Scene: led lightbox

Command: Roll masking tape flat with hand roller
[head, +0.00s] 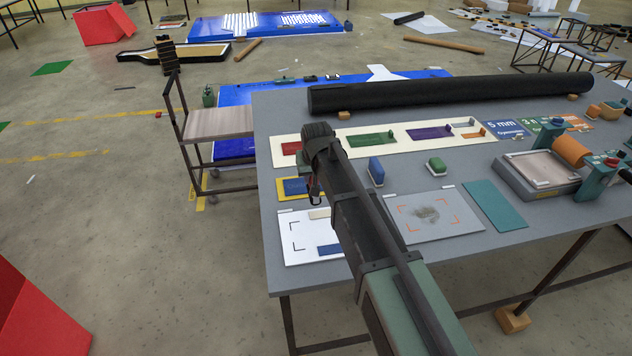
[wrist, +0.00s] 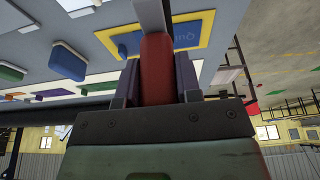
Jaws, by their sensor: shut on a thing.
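My gripper (wrist: 158,78) is shut on a red handle (wrist: 157,65), one dark finger on each side. A grey metal part (wrist: 151,14) extends from the handle past the top edge of the wrist view; it looks like the hand roller, but its roller end is out of frame. In the head view my gripper (head: 315,190) is above the table's left part, near a yellow-framed blue sign (head: 291,188), and its fingers are mostly hidden. A white board (head: 300,250) with black corner marks lies below. A small cream strip (head: 319,213) on it may be the masking tape.
The grey table (head: 465,172) holds a blue block (head: 376,171), a green block (head: 436,166), a grey board with orange corner marks (head: 458,225) and a teal sheet (head: 495,206). A long black roll (head: 450,92) lies along the back. A press-like device (head: 540,172) stands right.

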